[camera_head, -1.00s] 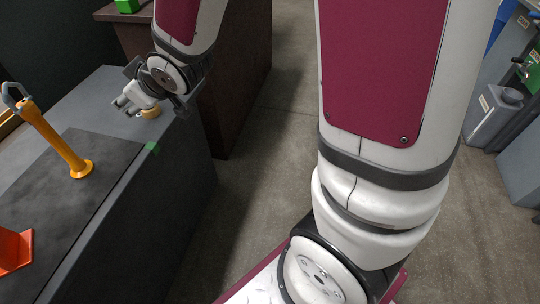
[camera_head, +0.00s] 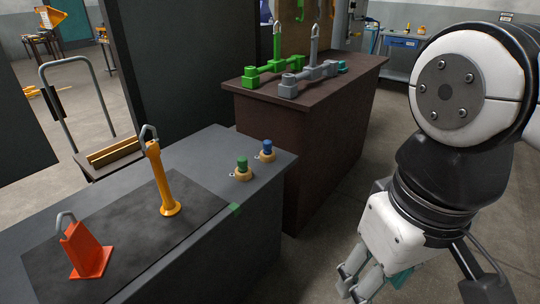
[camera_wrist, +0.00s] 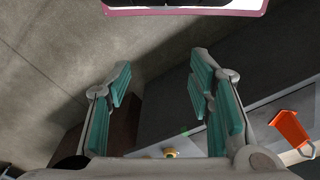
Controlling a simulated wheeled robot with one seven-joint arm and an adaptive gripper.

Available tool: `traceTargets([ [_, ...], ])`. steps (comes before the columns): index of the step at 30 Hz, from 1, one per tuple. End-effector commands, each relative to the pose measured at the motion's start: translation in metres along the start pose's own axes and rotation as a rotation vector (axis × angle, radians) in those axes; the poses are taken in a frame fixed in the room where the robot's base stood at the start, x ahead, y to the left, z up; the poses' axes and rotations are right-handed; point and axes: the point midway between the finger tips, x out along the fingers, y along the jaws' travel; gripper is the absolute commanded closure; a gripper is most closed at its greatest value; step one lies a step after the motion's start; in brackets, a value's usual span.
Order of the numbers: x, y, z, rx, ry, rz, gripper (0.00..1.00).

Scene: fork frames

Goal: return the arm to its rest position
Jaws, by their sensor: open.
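My gripper (camera_head: 358,284) hangs at the lower right in the head view, low beside the grey counter and apart from it. Part of it is cut off by the lower edge of the picture. In the wrist view my gripper (camera_wrist: 162,64) has its teal-padded fingers spread wide, with nothing between them but the view of floor and counter. My arm is folded at the right of the head view, with a bend low in front of my body.
The grey counter (camera_head: 110,270) holds an orange post (camera_head: 159,180), a red-orange hooked block (camera_head: 84,252), and small green-topped (camera_head: 242,168) and blue-topped (camera_head: 267,150) pieces. A brown counter (camera_head: 300,150) carries green and grey fixtures. Floor (camera_head: 310,262) shows between my arm and the grey counter.

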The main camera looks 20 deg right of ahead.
Motion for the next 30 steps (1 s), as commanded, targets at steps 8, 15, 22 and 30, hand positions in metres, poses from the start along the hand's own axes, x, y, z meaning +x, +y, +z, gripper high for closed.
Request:
traceTargets([
  [8, 0.0, 0.0, 0.0, 0.0, 0.0, 0.001, 0.52],
  [15, 0.0, 0.0, -0.001, -0.001, 0.001, 0.001, 0.52],
  [22, -0.008, 0.0, -0.001, -0.001, 0.006, 0.001, 0.52],
  [30, -0.049, 0.0, -0.009, -0.004, 0.064, -0.001, 0.52],
])
